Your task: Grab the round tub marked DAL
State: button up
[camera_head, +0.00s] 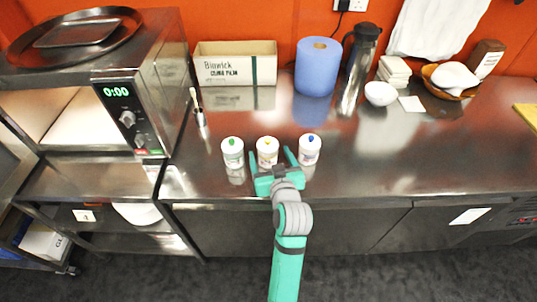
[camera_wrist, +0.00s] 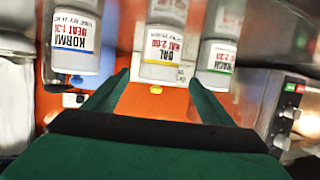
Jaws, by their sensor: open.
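Three white round tubs stand in a row near the front of the steel counter. The DAL tub (camera_head: 267,147) is the middle one, with a yellow mark on its lid; its label shows in the wrist view (camera_wrist: 165,42). My gripper (camera_head: 269,154) is open and empty, with its fingers pointing at the DAL tub. In the wrist view the fingertips (camera_wrist: 159,77) lie either side of its lid end; whether they touch it, I cannot tell. The KORMA tub (camera_wrist: 75,40), blue-marked, also shows in the head view (camera_head: 309,150). The green-marked tub (camera_head: 232,149) shows in the wrist view (camera_wrist: 219,50).
The microwave (camera_head: 135,100) stands at the left. A cling-film box (camera_head: 235,66), a blue paper roll (camera_head: 315,68) and a steel flask (camera_head: 359,65) stand behind. A white bowl (camera_head: 380,94) and a basket (camera_head: 446,83) are at the back right. The front right counter is clear.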

aim_at(268, 149)
jog(key=shift+f+x, duration=0.2)
jog(key=shift+x, duration=1.3)
jog(key=shift+f+x, duration=0.2)
jog(key=shift+x, duration=1.25)
jog(key=shift+d, duration=0.15)
jog(key=c, duration=1.3)
jog(key=shift+d, duration=0.1)
